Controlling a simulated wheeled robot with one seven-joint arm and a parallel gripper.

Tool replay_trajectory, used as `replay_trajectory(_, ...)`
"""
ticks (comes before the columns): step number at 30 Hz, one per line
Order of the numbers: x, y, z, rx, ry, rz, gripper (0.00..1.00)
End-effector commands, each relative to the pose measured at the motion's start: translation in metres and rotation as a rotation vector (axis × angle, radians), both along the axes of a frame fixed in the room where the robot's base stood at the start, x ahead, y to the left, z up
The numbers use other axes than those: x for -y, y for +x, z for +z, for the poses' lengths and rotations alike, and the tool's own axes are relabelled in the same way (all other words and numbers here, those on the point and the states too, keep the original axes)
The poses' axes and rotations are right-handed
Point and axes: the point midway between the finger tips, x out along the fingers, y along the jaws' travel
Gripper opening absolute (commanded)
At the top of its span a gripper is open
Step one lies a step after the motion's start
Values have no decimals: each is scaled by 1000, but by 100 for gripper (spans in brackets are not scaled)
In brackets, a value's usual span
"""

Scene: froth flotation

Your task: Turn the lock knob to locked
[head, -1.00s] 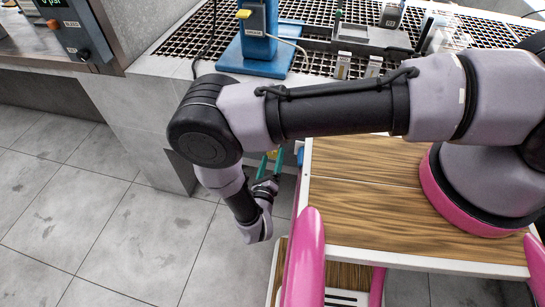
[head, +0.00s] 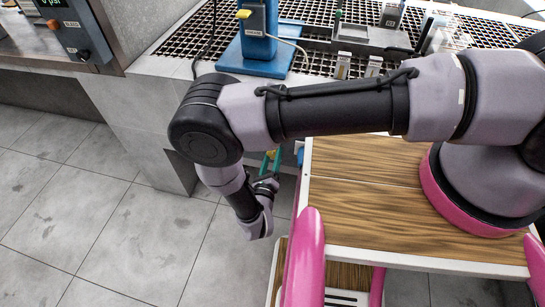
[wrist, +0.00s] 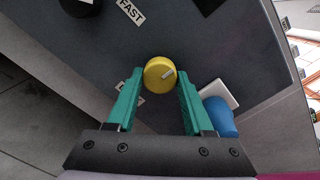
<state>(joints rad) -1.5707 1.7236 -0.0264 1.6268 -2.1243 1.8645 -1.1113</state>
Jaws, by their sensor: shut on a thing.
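A round yellow knob (wrist: 158,76) sits on a dark grey panel in the wrist view.
In the wrist view a blue cylinder (wrist: 219,117) on a white plate stands close to the right finger. A "FAST" label (wrist: 130,11) and a black knob (wrist: 81,5) are further up the panel. Open tiled floor (head: 110,215) lies left of my arm.

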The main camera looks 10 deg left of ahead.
Motion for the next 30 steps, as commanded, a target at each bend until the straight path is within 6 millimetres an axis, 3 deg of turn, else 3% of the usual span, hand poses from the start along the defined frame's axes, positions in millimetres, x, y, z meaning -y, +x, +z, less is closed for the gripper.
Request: replay_trajectory(30, -2, -1, -2, 68, 882, 4, 0)
